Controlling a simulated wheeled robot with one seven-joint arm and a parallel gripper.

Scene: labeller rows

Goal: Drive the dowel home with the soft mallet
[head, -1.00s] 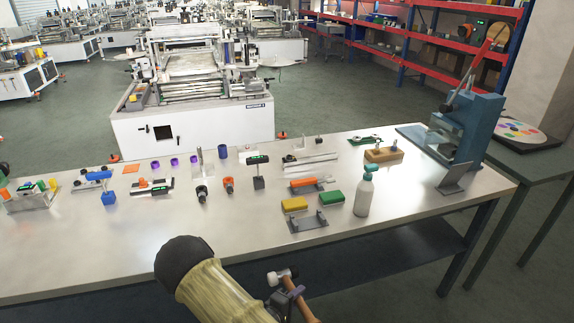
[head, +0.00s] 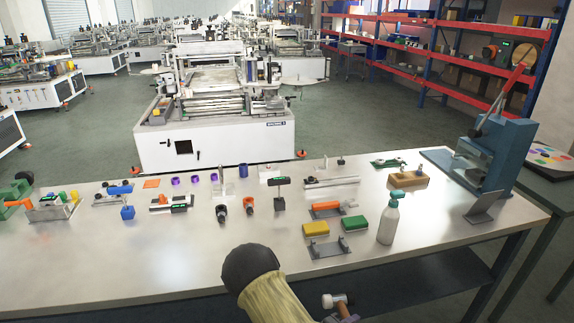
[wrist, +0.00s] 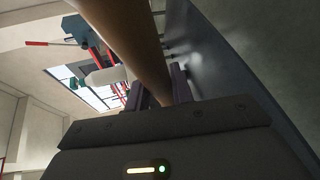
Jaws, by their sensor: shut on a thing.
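My gripper (wrist: 160,95) is shut on the brown wooden handle (wrist: 128,40) of the soft mallet, which crosses the wrist view. The mallet's head (head: 337,300), pale at one end and darker in the middle, shows at the bottom of the head view, low in front of the bench. A tan wooden block (head: 408,179) lies on the bench at the right. A short peg-like piece (head: 420,168) seems to stand in it, possibly the dowel. It is too small to tell how deep it sits.
A spray bottle (head: 388,222) stands in front of the block. Green (head: 355,223) and yellow (head: 316,229) sponges and a grey bracket (head: 329,247) lie to its left. A blue press (head: 497,155) stands at the bench's right end. The bench's (head: 170,265) front left is clear.

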